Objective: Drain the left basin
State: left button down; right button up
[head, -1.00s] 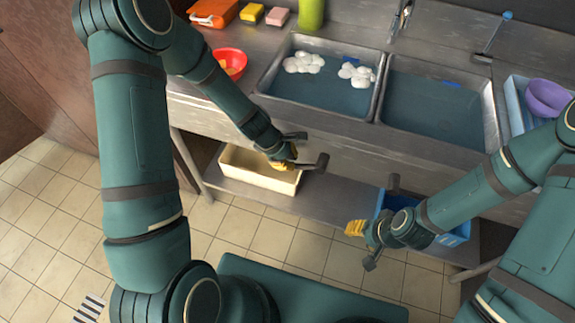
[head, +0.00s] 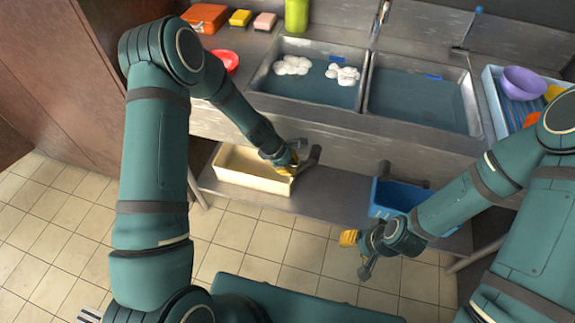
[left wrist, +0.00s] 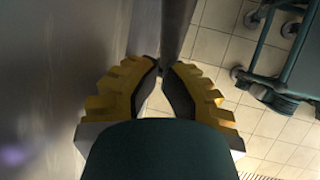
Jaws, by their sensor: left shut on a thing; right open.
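The left basin (head: 300,101) is set in the steel counter and holds bluish water (head: 310,88). White foam clumps (head: 292,65) and a small blue thing show in it. My left gripper (head: 290,161) is low in front of the counter, below this basin. In the left wrist view, its yellow-backed fingers (left wrist: 160,78) are shut on a grey bar (left wrist: 178,25), which looks like a drain handle. In the head view, dark grey lever-like parts (head: 315,156) show beside the gripper. My right gripper (head: 351,240) is open and empty in front of the lower shelf.
A cream tub (head: 235,178) and a blue crate (head: 379,211) stand on the low shelf. The right basin (head: 425,130) also holds water. A red bowl (head: 228,60) and a tray with a purple bowl (head: 524,82) flank the basins. Tiled floor is clear in front.

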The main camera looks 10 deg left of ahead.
pick_arm(q)
jog(key=shift+d+f, duration=0.15)
jog(key=shift+d, duration=0.1)
dwell(0.4)
jog(key=s+a+r+p, duration=0.2)
jog(key=a+r, duration=0.5)
jog(key=a, duration=0.5)
jog(key=shift+s+a+p, duration=0.15)
jog(key=shift+a+p, duration=0.05)
jog(key=shift+p, duration=0.3)
pick_arm(e)
jog(key=r, duration=0.2)
jog(key=s+a+r, duration=0.1)
jog(key=shift+s, duration=0.1)
pick_arm(q)
jog(key=shift+f, duration=0.1)
jog(key=s+d+f+m, duration=0.2)
jog(key=s+d+m, duration=0.5)
jog(key=s+m, duration=0.1)
jog(key=s+d+f+m, duration=0.2)
jog(key=s+d+m, duration=0.5)
jog(key=s, duration=0.4)
jog(key=shift+f+m+g+y, duration=0.3)
jog(key=shift+m+y, duration=0.1)
jog(key=shift+m, duration=0.3)
dwell(2.5)
